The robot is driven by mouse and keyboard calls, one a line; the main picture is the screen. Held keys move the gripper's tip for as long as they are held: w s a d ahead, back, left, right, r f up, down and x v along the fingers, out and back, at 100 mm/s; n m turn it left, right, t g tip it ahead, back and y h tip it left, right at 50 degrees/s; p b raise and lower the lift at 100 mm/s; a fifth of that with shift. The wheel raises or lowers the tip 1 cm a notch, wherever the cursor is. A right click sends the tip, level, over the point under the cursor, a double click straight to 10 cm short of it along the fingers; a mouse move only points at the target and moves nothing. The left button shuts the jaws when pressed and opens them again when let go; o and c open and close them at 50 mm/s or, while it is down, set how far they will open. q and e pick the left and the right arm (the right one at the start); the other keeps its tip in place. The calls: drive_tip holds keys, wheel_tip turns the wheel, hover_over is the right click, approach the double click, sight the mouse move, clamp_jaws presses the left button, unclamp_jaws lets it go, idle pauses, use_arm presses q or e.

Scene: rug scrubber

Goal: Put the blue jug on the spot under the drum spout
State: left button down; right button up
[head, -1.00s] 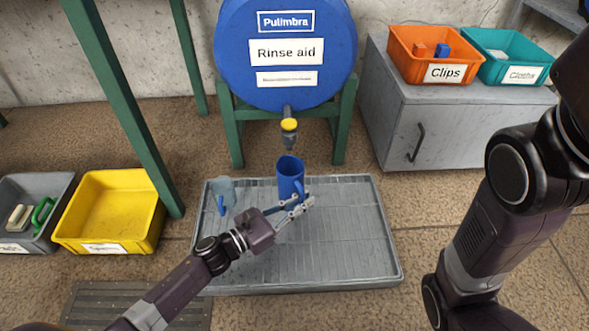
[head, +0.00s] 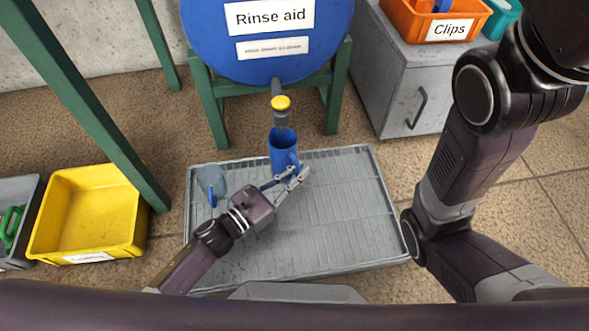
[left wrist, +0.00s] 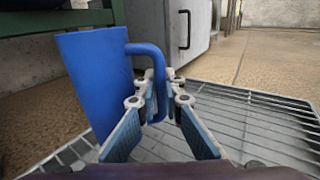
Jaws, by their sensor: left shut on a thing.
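The blue jug (head: 281,151) is upright at the back of the grey grated tray (head: 340,235), close below the drum spout (head: 281,113) with its yellow cap. My left gripper (head: 298,176) is shut on the jug's handle at its front right. The left wrist view shows the jug (left wrist: 92,80) at left and its handle between the fingers (left wrist: 158,103). I cannot tell whether the jug's base touches the grate. The spot under the spout is hidden by the jug. My right gripper is out of view; only its arm shows.
A clear jug with a blue handle (head: 211,183) stands at the tray's left. The blue drum (head: 265,65) rests on a green stand (head: 213,110). A yellow bin (head: 90,210) is left, a grey cabinet (head: 405,85) right. The tray's right half is clear.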

use_arm(q)
drive_tip(key=shift+f, duration=0.15)
drive_tip(key=c, duration=2.1)
unclamp_jaws()
drive_tip(key=shift+r, duration=0.2)
drive_tip(key=p+v, duration=0.4)
drive_tip(key=v, duration=0.6)
drive_tip(key=shift+s+a+r, duration=0.1)
drive_tip(key=shift+s+a, duration=0.6)
drive_tip(key=shift+a, duration=0.05)
